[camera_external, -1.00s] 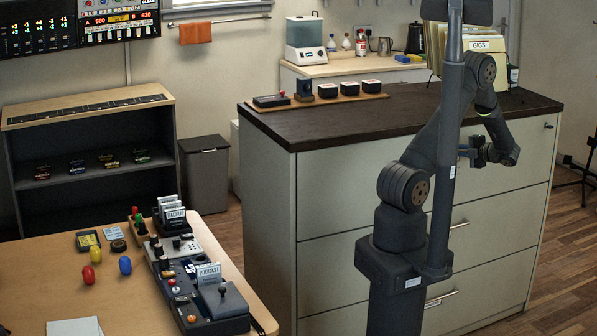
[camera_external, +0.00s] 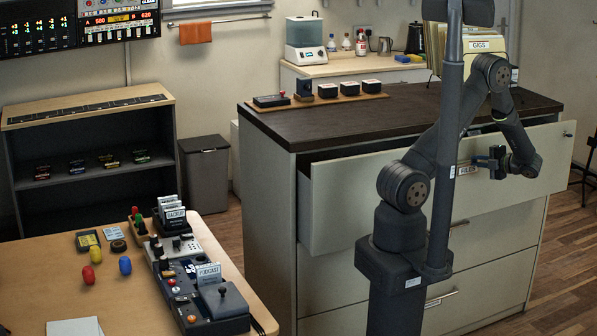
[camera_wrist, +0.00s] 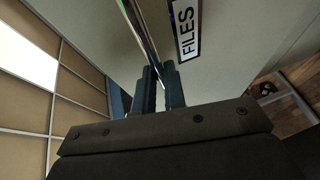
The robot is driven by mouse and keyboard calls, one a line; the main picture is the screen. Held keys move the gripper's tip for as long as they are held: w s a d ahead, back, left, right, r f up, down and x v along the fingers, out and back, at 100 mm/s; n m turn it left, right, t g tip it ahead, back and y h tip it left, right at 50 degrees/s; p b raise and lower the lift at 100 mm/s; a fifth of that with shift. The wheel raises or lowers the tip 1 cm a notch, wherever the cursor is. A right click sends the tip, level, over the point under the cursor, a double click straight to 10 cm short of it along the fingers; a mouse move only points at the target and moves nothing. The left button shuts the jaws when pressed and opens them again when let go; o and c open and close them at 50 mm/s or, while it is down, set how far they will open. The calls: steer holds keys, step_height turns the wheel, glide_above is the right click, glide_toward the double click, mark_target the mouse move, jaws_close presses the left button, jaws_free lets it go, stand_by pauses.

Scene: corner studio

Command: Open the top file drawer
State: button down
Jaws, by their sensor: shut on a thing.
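The top file drawer (camera_external: 380,193) of the pale cabinet stands partly open, its front pulled out from the cabinet body toward the camera. A dark gap shows behind its top edge. Its FILES label shows in the external view (camera_external: 467,171) and close up in the wrist view (camera_wrist: 186,27). My gripper (camera_external: 484,162) is at the drawer front just right of the label. In the wrist view my gripper's fingers (camera_wrist: 160,92) are closed around the bar handle (camera_wrist: 140,27). The grasped part of the handle is hidden by the fingers.
The cabinet's dark top (camera_external: 330,125) carries a wooden tray with small items and a file holder marked GIGS (camera_external: 480,46). Two lower drawers are shut. A wooden desk (camera_external: 50,275) with devices stands at the left; wood floor lies between.

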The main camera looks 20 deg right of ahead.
steer(key=s, duration=1.2)
steer(key=shift+s, duration=0.4)
steer(key=c, duration=1.5)
jaws_free()
steer(key=v, duration=1.2)
